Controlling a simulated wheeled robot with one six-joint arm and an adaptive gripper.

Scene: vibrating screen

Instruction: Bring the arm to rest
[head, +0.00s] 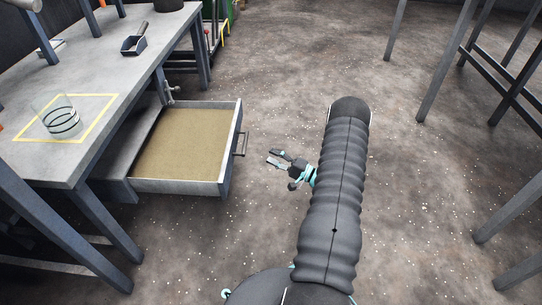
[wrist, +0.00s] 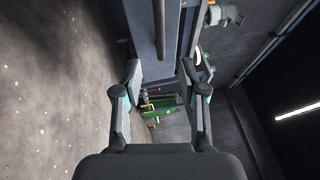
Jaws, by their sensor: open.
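My gripper (head: 272,157) is open and empty in the head view. It hangs above the floor, to the right of the open drawer (head: 232,160) and apart from its handle (head: 242,143). My dark, ribbed arm covers the wrist side of the gripper. In the wrist view, both fingers of my gripper (wrist: 161,75) stand wide apart with nothing between them. The drawer's grey front and a dark bar show beyond the fingertips.
A grey workbench (head: 92,100) stands on the left, with a glass beaker (head: 62,122) inside a yellow square and a scoop (head: 134,42) farther back. The drawer holds sand-coloured material (head: 180,143). Steel frame legs (head: 440,75) stand on the right. The floor between is clear.

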